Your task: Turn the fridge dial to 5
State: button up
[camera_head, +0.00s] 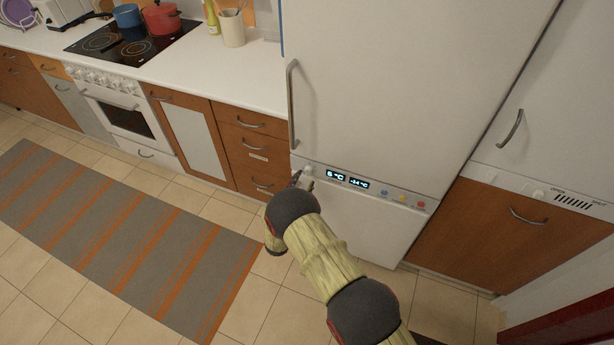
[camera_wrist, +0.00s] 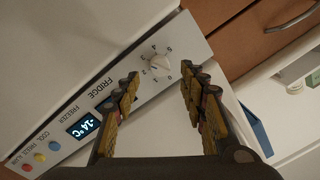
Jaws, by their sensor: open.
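The white fridge (camera_head: 400,90) stands in the middle of the head view, with a control panel (camera_head: 393,189) across its front. The fridge dial (camera_wrist: 159,65) is a white knob with numbers printed around it; its exact setting is too small to read surely. In the head view the dial (camera_head: 307,169) shows at the panel's left end, just above my gripper (camera_head: 299,181). In the wrist view my gripper (camera_wrist: 159,84) is open and empty, one finger on each side below the dial. The dial lies just past the fingertips, and I see no contact.
The fridge display (camera_head: 348,180) reads 6 °C and -14 °C. Coloured buttons (camera_head: 402,198) sit on the panel's right part. The fridge door handle (camera_head: 292,105) rises above the dial. Wooden drawers (camera_head: 252,150) stand at left; a striped rug (camera_head: 120,240) lies on the tiled floor.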

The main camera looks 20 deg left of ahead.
aim_at(307, 174)
jog(key=shift+w+b, duration=0.45)
jog(key=shift+w, duration=1.7)
jog(key=shift+f, duration=0.1)
grip_shut()
